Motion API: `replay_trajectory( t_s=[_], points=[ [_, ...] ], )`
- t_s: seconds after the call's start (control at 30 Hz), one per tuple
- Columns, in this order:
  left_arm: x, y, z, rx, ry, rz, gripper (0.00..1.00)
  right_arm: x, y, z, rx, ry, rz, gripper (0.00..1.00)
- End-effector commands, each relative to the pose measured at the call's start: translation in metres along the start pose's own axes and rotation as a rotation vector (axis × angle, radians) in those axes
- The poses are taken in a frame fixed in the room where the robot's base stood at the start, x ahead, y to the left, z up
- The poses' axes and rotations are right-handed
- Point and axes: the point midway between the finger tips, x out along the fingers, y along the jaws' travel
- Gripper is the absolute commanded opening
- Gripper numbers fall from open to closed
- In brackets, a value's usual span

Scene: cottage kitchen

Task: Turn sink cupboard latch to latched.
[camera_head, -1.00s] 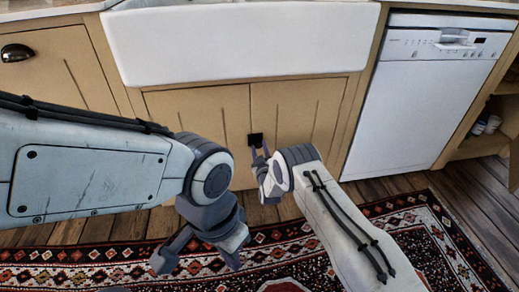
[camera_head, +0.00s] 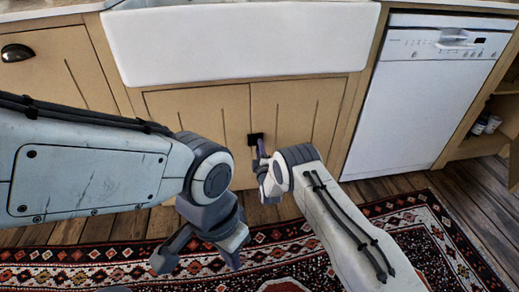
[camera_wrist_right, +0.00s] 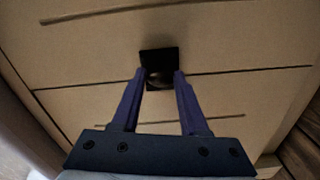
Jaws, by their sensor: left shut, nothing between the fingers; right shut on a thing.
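The sink cupboard latch (camera_head: 255,138) is a small dark square plate with a knob, where the two cupboard doors meet under the sink. It also shows in the right wrist view (camera_wrist_right: 159,60), where the knob sits between the fingertips. My right gripper (camera_head: 260,150) is shut on the latch knob; its two purple fingers show in the right wrist view (camera_wrist_right: 159,78). The turn of the knob is hard to tell, as the fingers partly hide it. My left gripper (camera_head: 200,262) is shut and empty, low over the rug, away from the latch.
The cupboard doors (camera_head: 200,110) are closed under the white sink (camera_head: 240,45). A white dishwasher (camera_head: 425,100) stands to the right, with an open shelf beyond it. A patterned rug (camera_head: 100,268) lies on the wooden floor.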

Motion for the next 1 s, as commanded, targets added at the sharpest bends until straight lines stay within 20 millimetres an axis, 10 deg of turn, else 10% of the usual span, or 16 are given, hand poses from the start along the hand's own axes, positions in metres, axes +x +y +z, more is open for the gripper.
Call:
replay_trajectory(
  t_s=[0.97,1.0],
  points=[
    [-0.0001,0.0,0.0,0.0,0.0,0.0,0.0,-0.0002,-0.0006,0.0026,-0.211,-0.005,-0.002,0.0],
    [-0.0001,0.0,0.0,0.0,0.0,0.0,0.0,-0.0002,-0.0006,0.0025,-0.21,-0.005,-0.002,0.59]
  ],
)
